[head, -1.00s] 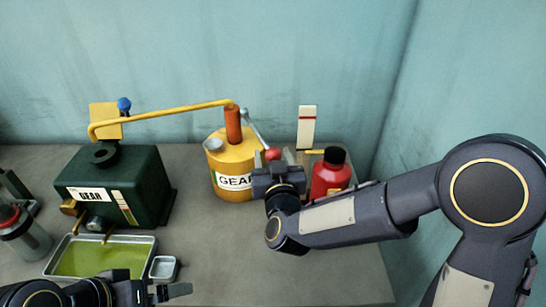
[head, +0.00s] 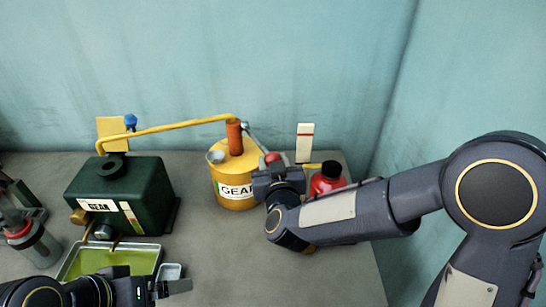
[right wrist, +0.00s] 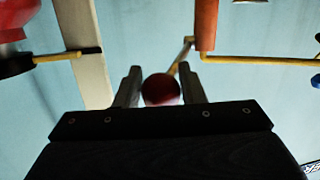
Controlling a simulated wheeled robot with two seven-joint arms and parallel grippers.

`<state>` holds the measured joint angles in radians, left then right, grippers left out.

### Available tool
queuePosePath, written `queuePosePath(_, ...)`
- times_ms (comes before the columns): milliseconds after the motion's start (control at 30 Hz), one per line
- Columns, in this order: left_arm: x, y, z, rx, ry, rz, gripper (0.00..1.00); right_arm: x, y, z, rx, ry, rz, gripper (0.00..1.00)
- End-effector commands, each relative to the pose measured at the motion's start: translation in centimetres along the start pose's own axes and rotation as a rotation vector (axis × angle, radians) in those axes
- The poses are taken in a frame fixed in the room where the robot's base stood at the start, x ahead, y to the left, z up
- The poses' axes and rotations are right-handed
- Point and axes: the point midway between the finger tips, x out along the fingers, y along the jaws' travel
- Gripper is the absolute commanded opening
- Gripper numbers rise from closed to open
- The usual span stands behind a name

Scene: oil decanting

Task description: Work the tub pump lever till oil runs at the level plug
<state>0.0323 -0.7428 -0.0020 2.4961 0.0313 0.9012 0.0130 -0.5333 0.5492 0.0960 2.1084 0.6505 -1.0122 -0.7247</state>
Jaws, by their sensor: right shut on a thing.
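The yellow tub (head: 232,198) labelled GEAR stands mid-table with an orange-brown pump column (head: 234,138) on top. Its grey lever (head: 256,138) slopes down right to a red ball knob (head: 272,157). My right gripper (head: 273,170) is shut on that knob; in the right wrist view the red knob (right wrist: 161,89) sits between the fingers. A yellow pipe (head: 170,130) runs from the pump to the dark green gearbox (head: 145,190). Brass fittings (head: 79,216) show on the gearbox's front; oil flow there cannot be made out. My left gripper (head: 172,287) is at bottom left, its jaw gap unclear.
A tray (head: 158,247) with yellow-green liquid lies before the gearbox, beside a small dish (head: 170,271). A red bottle (head: 326,180) stands close behind my right forearm, near a white upright strip (head: 304,145). The table's front middle is clear.

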Motion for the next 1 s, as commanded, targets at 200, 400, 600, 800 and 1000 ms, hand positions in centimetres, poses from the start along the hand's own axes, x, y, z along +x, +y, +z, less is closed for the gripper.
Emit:
queuePosePath(200, -2.1, 1.0, -1.1, 0.000, 0.000, 0.000, 1.00, -0.1, -0.1, -4.4, 0.004, 0.022, 0.001, 0.00)
queuePosePath(400, -3.3, 1.5, -1.7, 0.000, 0.000, 0.000, 1.00, 0.2, -0.2, -6.9, 0.005, 0.026, 0.001, 0.00)
queuePosePath(600, -4.1, 1.9, -2.1, 0.000, -0.001, 0.000, 1.00, 0.5, -0.2, -8.4, 0.006, 0.026, 0.003, 0.00)
queuePosePath(800, -4.4, 2.0, -2.2, 0.000, 0.000, 0.000, 1.00, 0.6, -0.3, -9.1, 0.006, 0.028, 0.003, 0.00)
queuePosePath(1000, -4.5, 2.1, -2.3, 0.000, -0.001, 0.000, 1.00, 0.7, -0.3, -9.4, 0.006, 0.031, 0.003, 0.00)
